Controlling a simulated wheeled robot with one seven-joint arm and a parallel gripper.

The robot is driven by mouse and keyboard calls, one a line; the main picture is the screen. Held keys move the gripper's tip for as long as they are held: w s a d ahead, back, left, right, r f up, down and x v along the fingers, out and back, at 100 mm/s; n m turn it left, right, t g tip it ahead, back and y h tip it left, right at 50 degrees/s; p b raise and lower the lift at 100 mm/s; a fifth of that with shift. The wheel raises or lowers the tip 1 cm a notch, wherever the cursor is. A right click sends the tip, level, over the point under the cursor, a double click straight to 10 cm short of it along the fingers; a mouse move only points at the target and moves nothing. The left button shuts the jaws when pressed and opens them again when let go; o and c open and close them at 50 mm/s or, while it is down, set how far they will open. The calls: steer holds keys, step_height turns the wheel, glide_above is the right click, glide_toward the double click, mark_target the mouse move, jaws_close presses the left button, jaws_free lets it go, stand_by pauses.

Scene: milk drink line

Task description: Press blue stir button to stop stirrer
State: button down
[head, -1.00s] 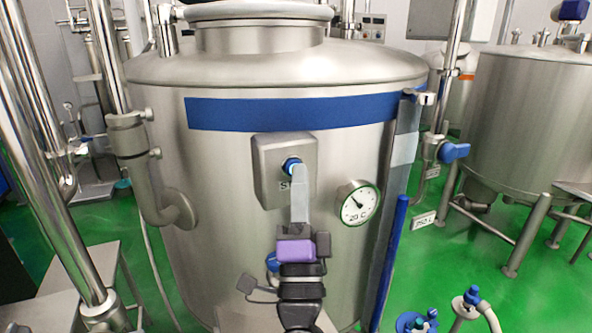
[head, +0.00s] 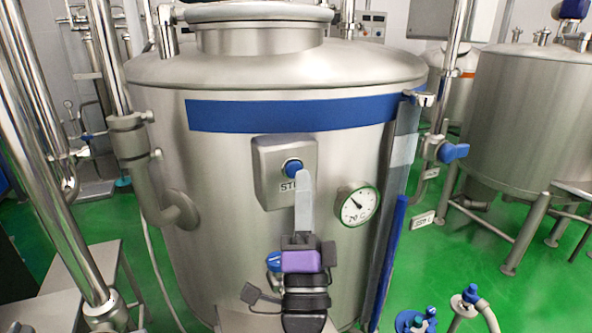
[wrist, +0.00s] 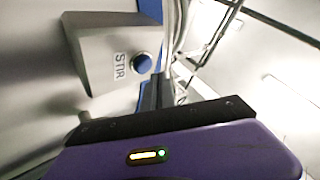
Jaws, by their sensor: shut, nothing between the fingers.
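The blue stir button (head: 293,168) sits on a grey metal box (head: 270,185) on the front of the steel tank (head: 230,230). In the wrist view the button (wrist: 142,63) is fully visible beside the "STIR" lettering. My gripper (head: 304,172) is shut and empty. In the head view its grey fingers point up, with their tips just below and right of the button, covering part of the lettering. The wrist view shows the button clear of the dark and purple gripper body. Whether the fingertips touch the box cannot be told.
A round dial gauge (head: 358,206) is on the tank just right of my gripper. A bent steel pipe (head: 150,185) stands at the tank's left. A clear sight tube with a blue lower part (head: 390,250) runs up the tank's right side.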

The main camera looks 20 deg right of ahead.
steer(key=shift+s+p, duration=1.1)
steer(key=shift+s, duration=1.9)
steer(key=s+a+f+n+t+y, duration=0.1)
steer(key=s+a+f+n+y, duration=0.15)
steer(key=n+y, duration=0.4)
steer(key=s+a+f+n+y, duration=0.2)
steer(key=s+f+n+y, duration=0.15)
steer(key=n+y, duration=0.35)
steer(key=s+d+f+n+g+h, duration=0.1)
steer(key=s+f+n+g, duration=0.1)
steer(key=s+f, duration=0.4)
steer(key=s+d+f+n+g+h+b, duration=0.1)
steer(key=s+f+g, duration=0.4)
steer(key=s, duration=0.6)
steer(key=s+d+f+n+g+h, duration=0.1)
steer(key=s+d+f+n+g, duration=0.2)
steer(key=s+f, duration=0.5)
steer(key=shift+s+f+n+b, duration=0.25)
steer(key=shift+f+n+b, duration=0.1)
steer(key=shift+f, duration=0.35)
